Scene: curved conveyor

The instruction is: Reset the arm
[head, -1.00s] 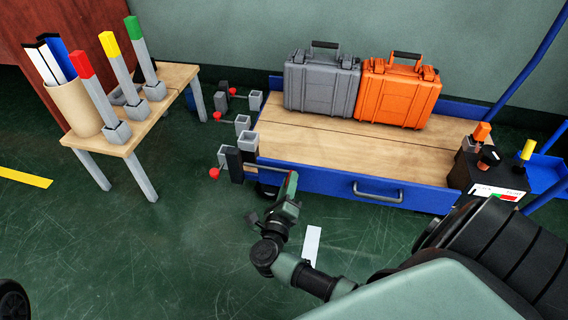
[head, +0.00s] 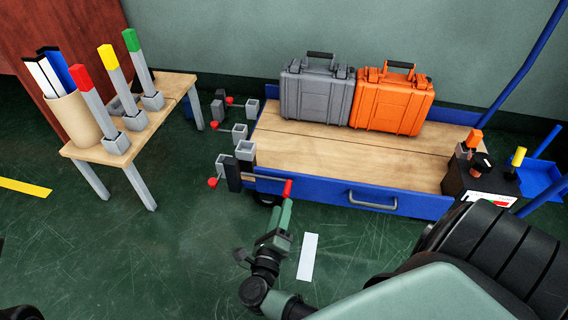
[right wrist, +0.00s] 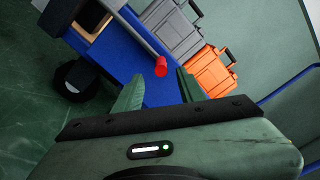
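My right gripper (head: 284,212) is in front of the blue cart's near side, pointing up toward a red knob (head: 288,188). In the right wrist view its two green fingers stand apart (right wrist: 160,88), with nothing held between them. The red knob (right wrist: 161,66) shows just beyond the gap, on the end of a grey rod. In the head view the rod runs left from the knob to a dark post (head: 233,172) at the cart's corner. My left gripper is not in view.
The blue cart (head: 330,188) carries a grey case (head: 316,95) and an orange case (head: 392,102). A dark control box (head: 480,182) stands at its right end. A wooden table (head: 125,145) with coloured-tipped posts stands left.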

